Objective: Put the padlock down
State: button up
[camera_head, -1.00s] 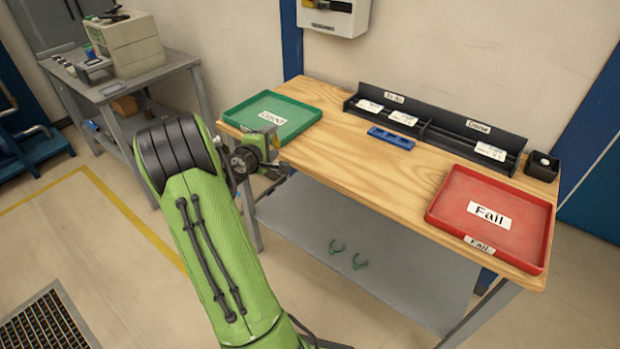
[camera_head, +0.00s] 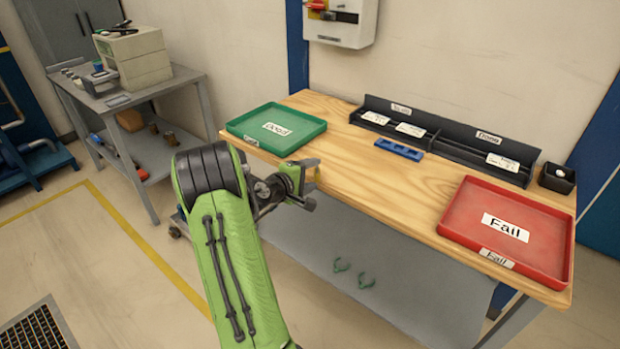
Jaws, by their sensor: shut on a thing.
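My gripper (camera_head: 307,181) is at the front edge of the wooden bench, right of the green tray. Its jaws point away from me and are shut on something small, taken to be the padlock. The padlock itself is too small and too hidden by the jaws and wrist to make out. No other padlock shows clearly on the bench. The green tray (camera_head: 312,127), labelled Good, lies at the bench's left end and looks empty. The red tray (camera_head: 545,238), labelled Fail, lies at the right end and is empty.
A blue block (camera_head: 399,149) lies before the black labelled rack (camera_head: 455,149). A small black box (camera_head: 556,178) stands right. Two green clips lie on the lower shelf (camera_head: 400,275). A switch box (camera_head: 340,20) hangs above.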

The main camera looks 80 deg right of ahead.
jog(key=o, duration=1.1)
jog(key=shift+w+a+r, duration=0.15)
jog(key=shift+a+r, duration=0.05)
jog(key=p+v, duration=0.1)
jog(key=v, duration=1)
jog(key=shift+a+p, duration=0.25)
jog(key=shift+p, duration=0.05)
